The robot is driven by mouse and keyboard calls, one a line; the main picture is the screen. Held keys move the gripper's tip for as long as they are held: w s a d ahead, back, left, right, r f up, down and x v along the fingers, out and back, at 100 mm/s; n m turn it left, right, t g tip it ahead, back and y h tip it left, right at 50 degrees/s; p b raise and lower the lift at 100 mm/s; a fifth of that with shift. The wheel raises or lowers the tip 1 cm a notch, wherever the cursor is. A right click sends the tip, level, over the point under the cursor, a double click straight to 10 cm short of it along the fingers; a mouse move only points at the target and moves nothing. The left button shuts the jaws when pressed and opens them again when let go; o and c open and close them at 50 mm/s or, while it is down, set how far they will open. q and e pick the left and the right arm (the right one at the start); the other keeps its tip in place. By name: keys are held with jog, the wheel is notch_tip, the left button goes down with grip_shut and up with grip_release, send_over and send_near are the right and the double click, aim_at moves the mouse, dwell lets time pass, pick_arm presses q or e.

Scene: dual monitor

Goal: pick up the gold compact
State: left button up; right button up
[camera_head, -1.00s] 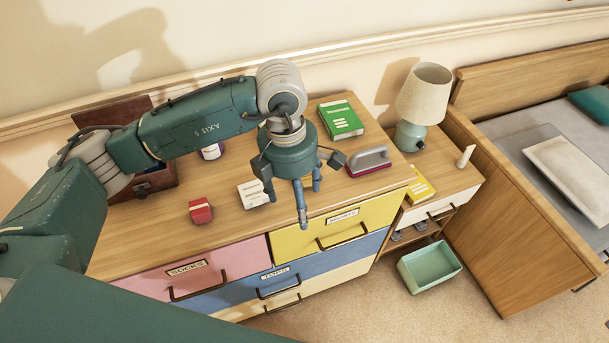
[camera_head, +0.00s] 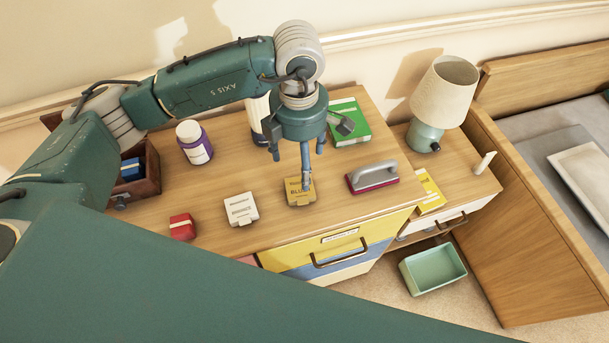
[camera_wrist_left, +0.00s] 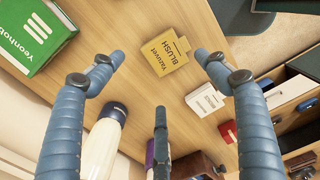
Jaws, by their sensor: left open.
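The gold compact (camera_head: 297,196), a small square case marked BLUSH, lies on the wooden dresser top near its front edge. My left gripper (camera_head: 302,166) is above it with its blue fingers spread and empty. One finger covers part of the compact in the head view. In the left wrist view the compact (camera_wrist_left: 168,54) shows whole, just beyond and between the open fingertips (camera_wrist_left: 160,72), with no finger seen closed on it. My right gripper is not in view.
A white compact (camera_head: 241,209) and a red box (camera_head: 182,227) lie left of the gold one. A grey-handled block (camera_head: 372,176) lies to its right. A green book (camera_head: 350,122), a purple-labelled bottle (camera_head: 194,143) and a white bottle (camera_head: 259,118) are behind.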

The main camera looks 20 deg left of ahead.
aim_at(299, 187)
pick_arm(q)
jog(key=f, duration=0.2)
jog(key=s+f+p, duration=0.1)
jog(key=f, duration=0.1)
jog(key=shift+s, duration=0.2)
jog(key=shift+w+f, duration=0.1)
jog(key=shift+f, duration=0.15)
jog(key=f+p, duration=0.1)
jog(key=f, duration=0.1)
jog(key=f+p, duration=0.1)
jog(key=shift+w+d+f, duration=0.1)
jog(key=shift+d+f, duration=0.1)
jog(key=shift+f, duration=0.7)
jog(key=shift+w, duration=0.1)
jog(key=c, duration=1.2)
jog(key=shift+c, duration=1)
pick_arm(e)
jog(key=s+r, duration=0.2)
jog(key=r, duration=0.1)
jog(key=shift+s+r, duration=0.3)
